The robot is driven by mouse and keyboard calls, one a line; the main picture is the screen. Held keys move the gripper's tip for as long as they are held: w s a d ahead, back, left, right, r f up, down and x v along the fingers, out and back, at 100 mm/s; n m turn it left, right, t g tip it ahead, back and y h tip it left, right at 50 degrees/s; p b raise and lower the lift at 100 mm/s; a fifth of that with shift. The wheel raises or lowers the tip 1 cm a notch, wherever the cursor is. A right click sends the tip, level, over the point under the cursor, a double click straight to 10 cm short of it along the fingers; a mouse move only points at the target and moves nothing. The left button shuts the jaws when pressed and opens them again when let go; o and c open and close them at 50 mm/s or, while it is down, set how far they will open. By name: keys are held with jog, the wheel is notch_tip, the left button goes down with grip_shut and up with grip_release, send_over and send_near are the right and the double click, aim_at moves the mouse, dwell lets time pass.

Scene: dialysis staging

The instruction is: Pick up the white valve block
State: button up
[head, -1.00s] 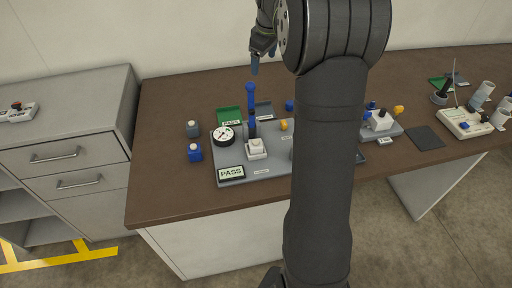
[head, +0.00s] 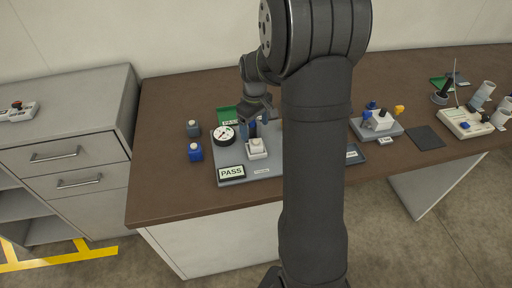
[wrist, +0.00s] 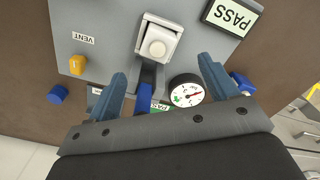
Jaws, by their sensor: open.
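In the wrist view, the block lies just beyond the fingertips, and a blue lever (wrist: 145,97) shows between the fingers. In the head view, my gripper (head: 252,127) is low over the board, just behind the block, and hides part of the lever. Another white block (head: 379,122) sits on a separate grey plate at the right.
A round gauge (head: 223,136) and a PASS sign (head: 231,173) are close to the block. A yellow part (wrist: 77,65) is on the board. The table's front left is clear.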

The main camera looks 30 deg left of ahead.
aim_at(256, 141)
notch_tip(256, 141, down, 6)
jog(key=shift+w+d+f, duration=0.1)
jog(key=shift+d+f, duration=0.05)
jog(key=shift+f, duration=0.1)
jog(key=c, duration=1.1)
